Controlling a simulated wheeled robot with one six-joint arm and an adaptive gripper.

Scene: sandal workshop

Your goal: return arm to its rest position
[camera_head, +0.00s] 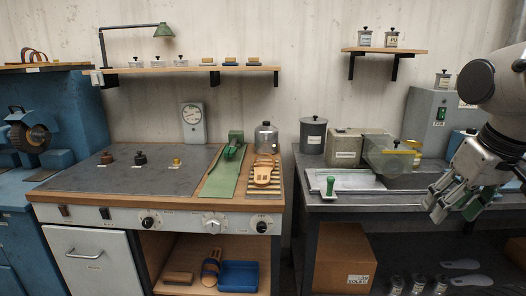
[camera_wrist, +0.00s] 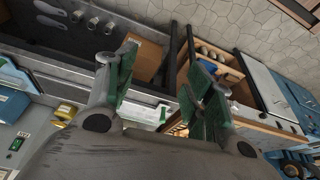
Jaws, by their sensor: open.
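My gripper (camera_head: 446,200) is at the right side of the head view, raised in front of the right workbench (camera_head: 350,203). Its fingers point down and to the left. In the wrist view the two green-padded fingers of my gripper (camera_wrist: 160,72) stand well apart with nothing between them. The arm's upper links run off the right edge of the head view.
A green-handled tool (camera_head: 330,186) on a tray, a grey canister (camera_head: 313,134) and a beige box (camera_head: 345,146) stand on the right bench. A cardboard box (camera_head: 345,262) sits below.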

